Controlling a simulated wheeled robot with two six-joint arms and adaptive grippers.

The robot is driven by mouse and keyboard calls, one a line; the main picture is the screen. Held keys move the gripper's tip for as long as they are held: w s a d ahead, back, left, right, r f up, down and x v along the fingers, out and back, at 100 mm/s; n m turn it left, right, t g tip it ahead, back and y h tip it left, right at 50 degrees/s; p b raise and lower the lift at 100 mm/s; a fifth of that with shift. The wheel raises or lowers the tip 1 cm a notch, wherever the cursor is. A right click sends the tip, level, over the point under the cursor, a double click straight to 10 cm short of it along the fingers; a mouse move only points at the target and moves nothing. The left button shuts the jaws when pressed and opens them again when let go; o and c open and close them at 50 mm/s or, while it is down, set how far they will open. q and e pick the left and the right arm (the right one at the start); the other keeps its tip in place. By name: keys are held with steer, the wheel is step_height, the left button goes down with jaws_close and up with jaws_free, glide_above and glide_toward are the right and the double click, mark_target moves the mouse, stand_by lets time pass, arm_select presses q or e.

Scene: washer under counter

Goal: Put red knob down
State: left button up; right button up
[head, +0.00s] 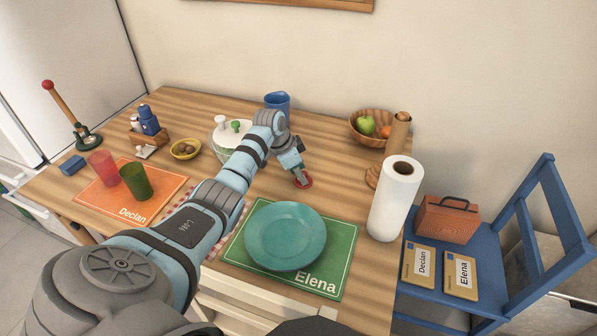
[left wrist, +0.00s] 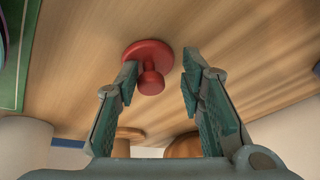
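The red knob (head: 304,182) is on the wooden table (head: 345,190), behind the green placemat's upper edge. In the left wrist view the knob (left wrist: 150,78) shows a round red disc against the tabletop and a smaller rounded grip pointing towards my fingers. My left gripper (head: 298,170) is low over the table at the knob. Its two fingers (left wrist: 161,68) are spread apart, with the knob's grip between them, closer to the left finger in that view. A gap is visible on the right finger's side. My right gripper is not in view.
A teal plate (head: 286,236) lies on Elena's green placemat (head: 338,264) in front. A paper towel roll (head: 394,200) stands to the right, near a fruit bowl (head: 362,138).

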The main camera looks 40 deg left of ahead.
arm_select(q)
steer(key=d+p+v, duration=0.1)
steer(key=p+v, duration=0.2)
steer(key=v, duration=0.9)
steer(key=shift+a+p, duration=0.35)
steer(key=shift+a, duration=0.1)
